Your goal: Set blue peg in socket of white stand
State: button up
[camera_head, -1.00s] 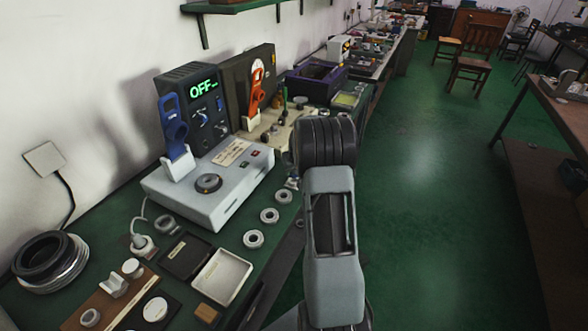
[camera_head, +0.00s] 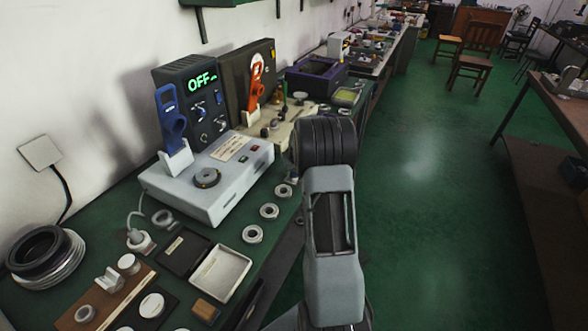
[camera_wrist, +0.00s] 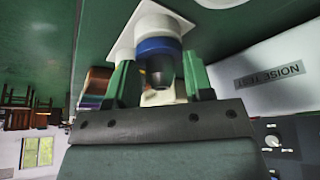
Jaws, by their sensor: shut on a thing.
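In the wrist view, my gripper (camera_wrist: 158,72) has two green fingers, one on each side of the dark end of the blue peg (camera_wrist: 157,46), and is shut on it. The peg shows a blue band beyond that dark end. Directly beyond the band is the round white socket of the white stand (camera_wrist: 124,44), which has a square white base. The band looks close against the socket or overlapping it; I cannot tell how deep the peg sits. In the head view my arm hides the gripper, and I cannot make out the peg or stand.
A grey console (camera_head: 215,195) with a dark OFF panel (camera_head: 195,105) stands left of my arm; its NOISE TEST label (camera_wrist: 270,76) shows in the wrist view. Several metal rings (camera_head: 252,234) lie between console and arm. A white tray (camera_head: 220,272) is nearer. Open floor lies right.

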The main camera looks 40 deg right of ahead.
jog(key=shift+f, duration=0.15)
jog(key=o, duration=1.2)
jog(key=v, duration=1.4)
jog(key=shift+a+f+b, duration=0.1)
jog(key=shift+b, duration=0.3)
jog(key=shift+s+a+r+n+g+y+p, duration=0.15)
jog(key=shift+s+a+r+n+p, duration=0.4)
jog(key=shift+s+a, duration=3.25)
jog(key=shift+s+a+r+n+g+y+p, duration=0.2)
jog(key=shift+s+a+r+n, duration=0.5)
jog(key=shift+s+a, duration=3.05)
jog(key=shift+s+a+r+n+t+y+p, duration=0.1)
jog(key=shift+s+a+r+n+y+p, duration=0.35)
jog(key=shift+s+a, duration=3.3)
